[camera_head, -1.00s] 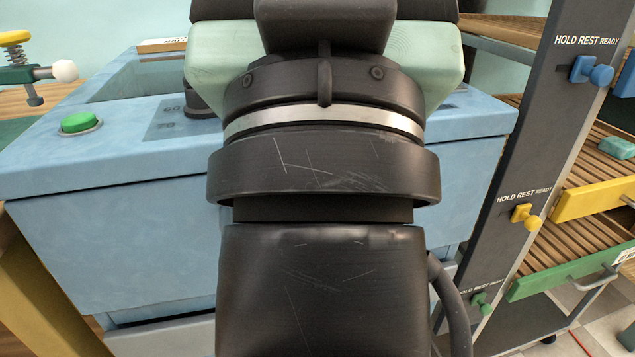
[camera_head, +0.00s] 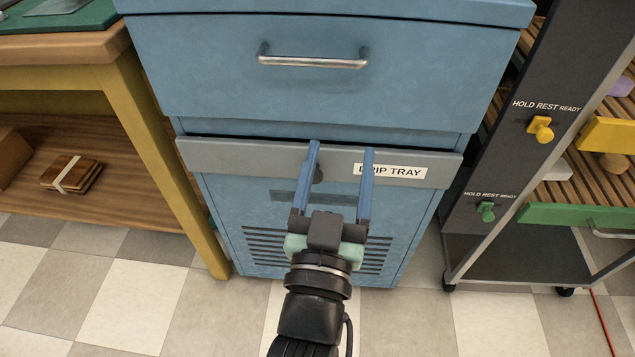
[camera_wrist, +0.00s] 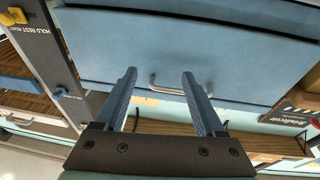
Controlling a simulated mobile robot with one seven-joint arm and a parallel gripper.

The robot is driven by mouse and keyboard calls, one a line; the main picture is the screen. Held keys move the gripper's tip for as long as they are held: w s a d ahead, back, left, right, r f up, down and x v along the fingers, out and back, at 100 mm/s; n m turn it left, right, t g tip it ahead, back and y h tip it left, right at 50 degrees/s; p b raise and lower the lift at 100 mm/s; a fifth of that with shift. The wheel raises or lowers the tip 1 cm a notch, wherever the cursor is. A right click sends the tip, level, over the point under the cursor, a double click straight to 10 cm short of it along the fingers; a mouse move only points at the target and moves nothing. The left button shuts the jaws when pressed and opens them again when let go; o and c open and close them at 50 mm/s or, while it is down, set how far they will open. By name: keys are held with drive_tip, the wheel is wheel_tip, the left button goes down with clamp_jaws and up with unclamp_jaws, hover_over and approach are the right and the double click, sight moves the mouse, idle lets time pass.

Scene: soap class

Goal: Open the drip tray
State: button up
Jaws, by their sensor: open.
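The drip tray (camera_head: 230,160) is a grey front panel with a white "DRIP TRAY" label, below a blue drawer in the head view. It looks closed, nearly flush with the blue cabinet. A small dark fitting (camera_head: 319,174) shows on its front, partly behind my left finger; its shape is unclear. My gripper (camera_head: 341,148) is open, its two blue fingers overlapping the tray front in the picture. I cannot tell whether they touch it. In the wrist view, my open gripper (camera_wrist: 160,73) faces a blue panel, and nothing is held between its fingers.
The blue drawer (camera_head: 210,70) above has a metal bar handle (camera_head: 312,59). A table with yellow legs (camera_head: 180,180) stands at left. At right is a dark rack post (camera_head: 500,150) with yellow and green knobs, beside slatted shelves. Checkered floor in front is clear.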

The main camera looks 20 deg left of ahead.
drive_tip(key=s+a+f+n+g+y+b, duration=0.1)
drive_tip(key=s+f, duration=0.2)
drive_tip(key=f, duration=0.4)
drive_tip(key=s+a+f+g, duration=0.2)
drive_tip(key=s+f, duration=0.1)
drive_tip(key=f, duration=0.4)
drive_tip(key=b+x, duration=0.4)
drive_tip(key=x, duration=0.9)
drive_tip(key=shift+r, duration=0.45)
drive_tip(key=shift+d, duration=0.1)
drive_tip(key=shift+c, duration=0.4)
clamp_jaws()
